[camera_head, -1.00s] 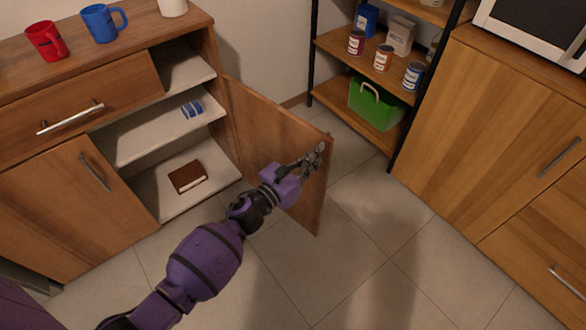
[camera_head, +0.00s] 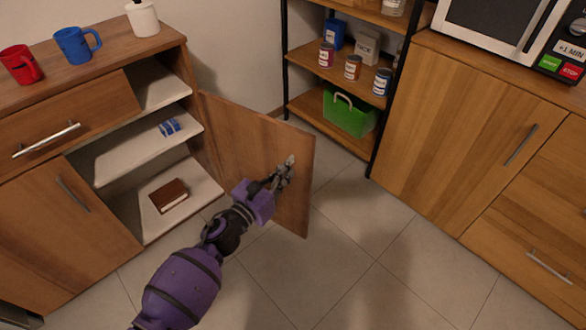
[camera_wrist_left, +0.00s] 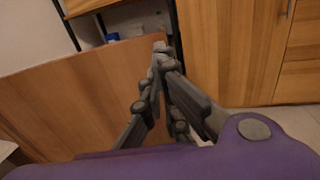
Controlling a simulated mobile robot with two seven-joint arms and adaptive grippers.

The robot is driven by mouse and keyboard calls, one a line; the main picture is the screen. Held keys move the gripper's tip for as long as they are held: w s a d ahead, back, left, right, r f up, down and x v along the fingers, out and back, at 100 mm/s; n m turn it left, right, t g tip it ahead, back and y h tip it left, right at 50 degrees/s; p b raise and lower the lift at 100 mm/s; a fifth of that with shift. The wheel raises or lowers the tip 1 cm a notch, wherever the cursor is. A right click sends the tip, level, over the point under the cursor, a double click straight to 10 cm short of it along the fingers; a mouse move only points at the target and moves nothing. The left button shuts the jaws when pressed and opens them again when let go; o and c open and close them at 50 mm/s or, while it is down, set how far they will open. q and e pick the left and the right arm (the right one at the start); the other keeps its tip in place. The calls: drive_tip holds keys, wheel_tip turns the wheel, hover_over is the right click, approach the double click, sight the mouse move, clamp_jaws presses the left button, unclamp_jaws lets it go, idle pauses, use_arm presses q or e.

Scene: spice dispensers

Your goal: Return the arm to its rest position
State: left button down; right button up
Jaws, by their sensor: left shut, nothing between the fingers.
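My left arm (camera_head: 183,285), purple and black, reaches in from the bottom left of the head view. Its left gripper (camera_head: 287,164) is shut and empty, in front of the open wooden cabinet door (camera_head: 240,135). I cannot tell whether it touches the door. In the left wrist view the gripper (camera_wrist_left: 160,52) has its fingertips together, with the door panel (camera_wrist_left: 80,95) behind and to the left. My right gripper is not in view.
The open cabinet holds a brown book (camera_head: 168,196) and a blue-labelled can (camera_head: 169,127). A shelf rack with cans and a green bin (camera_head: 350,110) stands behind. Wooden cabinets (camera_head: 460,110) with a microwave (camera_head: 500,25) are at the right. The tiled floor (camera_head: 350,270) is clear.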

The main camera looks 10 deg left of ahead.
use_arm(q)
drive_tip(key=v, duration=0.9)
drive_tip(key=shift+d, duration=0.2)
drive_tip(key=shift+s+f, duration=0.1)
drive_tip(key=shift+s, duration=0.1)
